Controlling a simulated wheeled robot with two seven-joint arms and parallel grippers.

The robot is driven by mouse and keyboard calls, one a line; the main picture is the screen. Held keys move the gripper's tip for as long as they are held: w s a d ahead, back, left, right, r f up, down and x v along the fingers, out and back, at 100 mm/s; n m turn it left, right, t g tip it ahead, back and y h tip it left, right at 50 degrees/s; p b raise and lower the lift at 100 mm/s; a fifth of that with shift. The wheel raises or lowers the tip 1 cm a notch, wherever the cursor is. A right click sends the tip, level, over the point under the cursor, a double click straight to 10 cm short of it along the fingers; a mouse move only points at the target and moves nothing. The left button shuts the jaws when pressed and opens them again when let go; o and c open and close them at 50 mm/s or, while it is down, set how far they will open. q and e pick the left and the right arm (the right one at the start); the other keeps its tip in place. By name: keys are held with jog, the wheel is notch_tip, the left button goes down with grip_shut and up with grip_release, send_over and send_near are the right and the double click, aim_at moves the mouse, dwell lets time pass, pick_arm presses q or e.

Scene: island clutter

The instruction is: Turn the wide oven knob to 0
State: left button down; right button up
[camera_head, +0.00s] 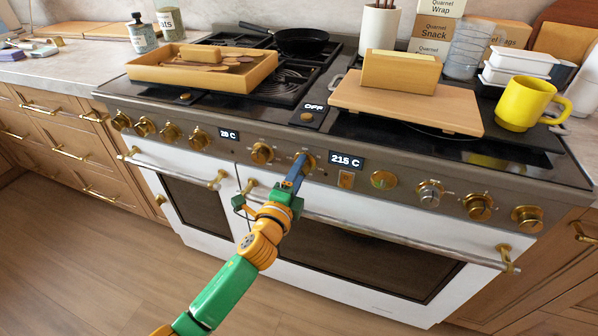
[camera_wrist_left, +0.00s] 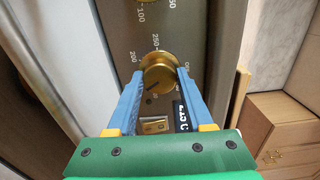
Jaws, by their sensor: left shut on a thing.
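The wide oven knob, a round brass knob (camera_head: 308,158), is on the front panel just left of a lit display (camera_head: 346,161) that reads 215 C. It also shows in the left wrist view (camera_wrist_left: 161,70), with printed numbers around it and a dark mark toward its lower left. My left gripper (camera_head: 301,166) has its blue fingers on either side of this knob and is shut on it. In the left wrist view its fingertips (camera_wrist_left: 159,76) flank the knob. Part of the knob is hidden by the fingers in the head view. My right gripper is not in view.
Another brass knob (camera_head: 262,153) is close on the left, and a small brass switch (camera_head: 346,180) is right of the gripper. A long oven handle (camera_head: 400,242) runs below. A wooden tray (camera_head: 205,72), a board (camera_head: 405,103) and a yellow mug (camera_head: 524,103) stand above.

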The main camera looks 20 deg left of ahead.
pick_arm(q)
jog(key=n+p, duration=0.6)
jog(key=n, duration=2.3)
jog(key=shift+n, duration=0.4)
jog(key=shift+c, duration=1.4)
grip_release()
